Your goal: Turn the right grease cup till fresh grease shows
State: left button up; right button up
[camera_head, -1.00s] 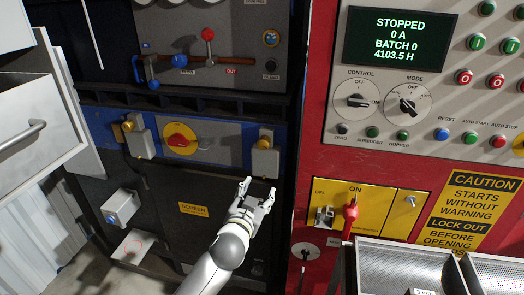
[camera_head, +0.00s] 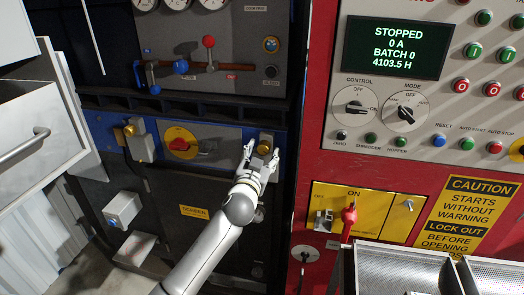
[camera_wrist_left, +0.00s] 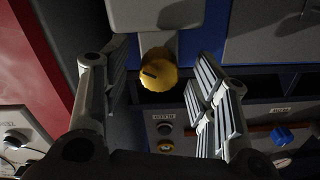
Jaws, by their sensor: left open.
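The right grease cup (camera_head: 264,149) is a round yellow cap on a grey block on the blue strip. In the left wrist view, its ribbed yellow cap (camera_wrist_left: 158,72) with a dark mark shows between the fingers. My left gripper (camera_head: 261,152) is open, with one finger on each side of the cap. Gaps show between cap and fingers in the wrist view; I cannot tell how deep the cap sits between them. No fresh grease is visible. My right gripper is not in view.
The left grease cup (camera_head: 129,130) and a red rotary switch (camera_head: 180,144) are to the left on the same strip. Above is a panel with blue-knobbed and red-knobbed levers (camera_head: 208,42). A red cabinet (camera_head: 318,150) stands close on the right, with metal trays (camera_head: 400,241) in front.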

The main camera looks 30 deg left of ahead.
pick_arm(q)
jog(key=shift+w+a, duration=0.15)
jog(key=shift+w, duration=0.3)
jog(key=c, duration=1)
jog(key=shift+m, duration=0.4)
jog(key=m+p, duration=0.1)
jog(key=m, duration=0.1)
jog(key=m+p, duration=0.1)
jog(key=m, duration=0.2)
jog(key=shift+s+a+r+m+p, duration=0.1)
jog(key=shift+r+m+p, duration=0.05)
jog(key=shift+m+p, duration=0.15)
jog(key=m+p, duration=0.1)
jog(key=m, duration=0.4)
jog(key=shift+p, duration=0.4)
jog(key=shift+m, duration=0.3)
